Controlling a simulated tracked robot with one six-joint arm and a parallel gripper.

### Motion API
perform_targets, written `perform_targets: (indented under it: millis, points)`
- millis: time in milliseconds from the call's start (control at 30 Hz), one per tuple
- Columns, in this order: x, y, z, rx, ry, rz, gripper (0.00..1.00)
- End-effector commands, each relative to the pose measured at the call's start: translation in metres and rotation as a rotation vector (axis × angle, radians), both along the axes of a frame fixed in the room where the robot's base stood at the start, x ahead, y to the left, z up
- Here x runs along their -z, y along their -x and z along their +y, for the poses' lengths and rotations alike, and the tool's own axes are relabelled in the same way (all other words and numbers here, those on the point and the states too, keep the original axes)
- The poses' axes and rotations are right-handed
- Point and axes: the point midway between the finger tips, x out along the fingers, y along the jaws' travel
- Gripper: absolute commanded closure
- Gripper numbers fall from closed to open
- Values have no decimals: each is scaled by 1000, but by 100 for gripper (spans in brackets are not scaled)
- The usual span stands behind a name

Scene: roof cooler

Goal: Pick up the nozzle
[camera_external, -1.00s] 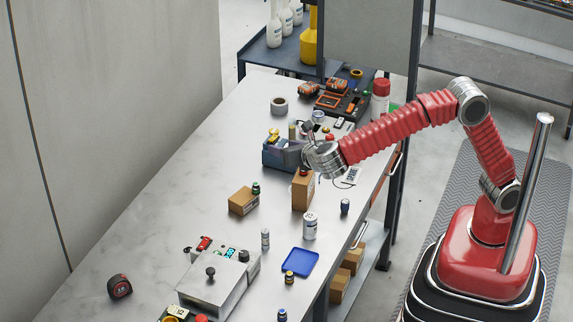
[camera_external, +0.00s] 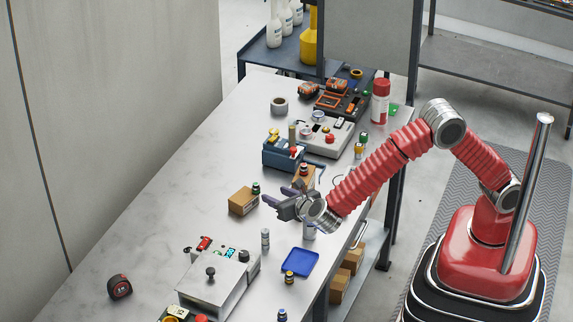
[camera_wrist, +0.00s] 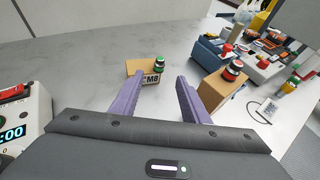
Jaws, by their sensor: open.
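My gripper (camera_external: 280,194) is open and empty above the table, with its two purple fingers pointing left. Its fingers (camera_wrist: 160,80) also show in the wrist view, spread apart. I cannot tell for sure which thing is the nozzle. A small dark piece with a green band (camera_wrist: 159,65) is at a cardboard box marked M8 (camera_wrist: 138,66), ahead of and between the fingertips; the piece also shows in the external view (camera_external: 256,188). A similar red-topped piece (camera_wrist: 233,68) sits on another box (camera_wrist: 213,95), right of the right finger.
A blue container (camera_external: 284,156) and a control box with a red button (camera_external: 325,138) stand further back. A grey device with a display (camera_external: 212,280), a blue tray (camera_external: 300,262) and a tape measure (camera_external: 120,286) are nearer. A can is partly hidden below my wrist.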

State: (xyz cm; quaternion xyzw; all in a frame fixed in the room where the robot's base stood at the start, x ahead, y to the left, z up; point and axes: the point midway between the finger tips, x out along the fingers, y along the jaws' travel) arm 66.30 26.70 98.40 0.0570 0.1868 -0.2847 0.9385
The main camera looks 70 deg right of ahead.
Motion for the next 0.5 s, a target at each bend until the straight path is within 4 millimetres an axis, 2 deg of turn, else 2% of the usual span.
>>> perform_targets:
  millis: [300, 500]
  points:
    - [0, -2, -1, 1, 0, 0, 58]
    - [8, -17, -12, 2, 2, 0, 58]
